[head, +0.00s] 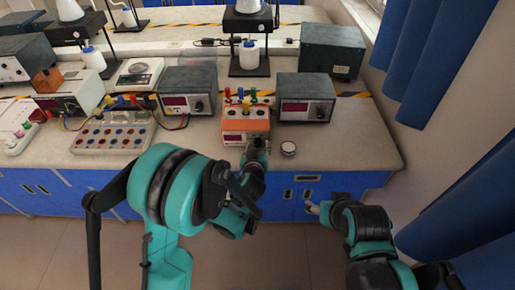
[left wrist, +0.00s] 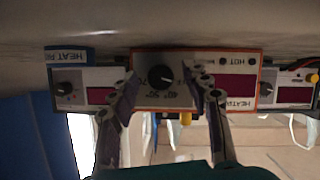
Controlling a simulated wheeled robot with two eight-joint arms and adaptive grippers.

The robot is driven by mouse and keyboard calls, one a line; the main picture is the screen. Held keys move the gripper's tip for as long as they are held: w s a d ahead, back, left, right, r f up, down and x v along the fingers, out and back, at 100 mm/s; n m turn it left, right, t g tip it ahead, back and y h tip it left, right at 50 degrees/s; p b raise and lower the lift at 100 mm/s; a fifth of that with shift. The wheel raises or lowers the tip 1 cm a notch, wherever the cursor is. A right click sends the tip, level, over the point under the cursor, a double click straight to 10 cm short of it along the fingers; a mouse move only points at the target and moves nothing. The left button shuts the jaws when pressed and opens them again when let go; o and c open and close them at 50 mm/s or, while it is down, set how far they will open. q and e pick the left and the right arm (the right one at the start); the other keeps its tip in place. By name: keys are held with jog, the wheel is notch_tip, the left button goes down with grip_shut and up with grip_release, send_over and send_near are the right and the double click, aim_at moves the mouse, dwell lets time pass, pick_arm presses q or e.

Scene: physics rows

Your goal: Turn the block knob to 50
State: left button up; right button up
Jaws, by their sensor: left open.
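The block heater is an orange-and-white box (head: 245,124) near the bench's front edge, with coloured tops standing on it. In the left wrist view its front panel (left wrist: 210,66) appears upside down, with a dark red display and a round black knob (left wrist: 161,76). Small temperature figures are printed by the knob; its pointer setting is too small to read surely. My left gripper (head: 257,148) is at the panel. Its open fingers (left wrist: 162,86) stand on either side of the knob, apart from it. My right gripper (head: 314,208) is low in front of the cabinets; its jaws are unclear.
Grey heater boxes stand left (head: 188,90) and right (head: 305,97) of the block heater. A small round dish (head: 288,148) lies just right of it. A pale rack (head: 113,133) with several coloured sockets is further left. Bench at the right front is clear.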

pick_arm(q)
grip_shut()
jog(key=m+y, duration=0.2)
jog(key=m, duration=0.1)
jog(key=shift+d, duration=0.25)
jog(key=m+y, duration=0.2)
jog(key=m, duration=0.1)
jog(key=m+y, duration=0.1)
jog(key=m+t+y, duration=0.1)
jog(key=m, duration=0.1)
jog(key=shift+d+f+m, duration=0.15)
jog(key=shift+f+m, duration=0.05)
jog(key=shift+m, duration=0.1)
jog(key=shift+f+m+t+y, duration=0.1)
jog(key=shift+m+t+y, duration=0.65)
jog(key=shift+m, duration=1.05)
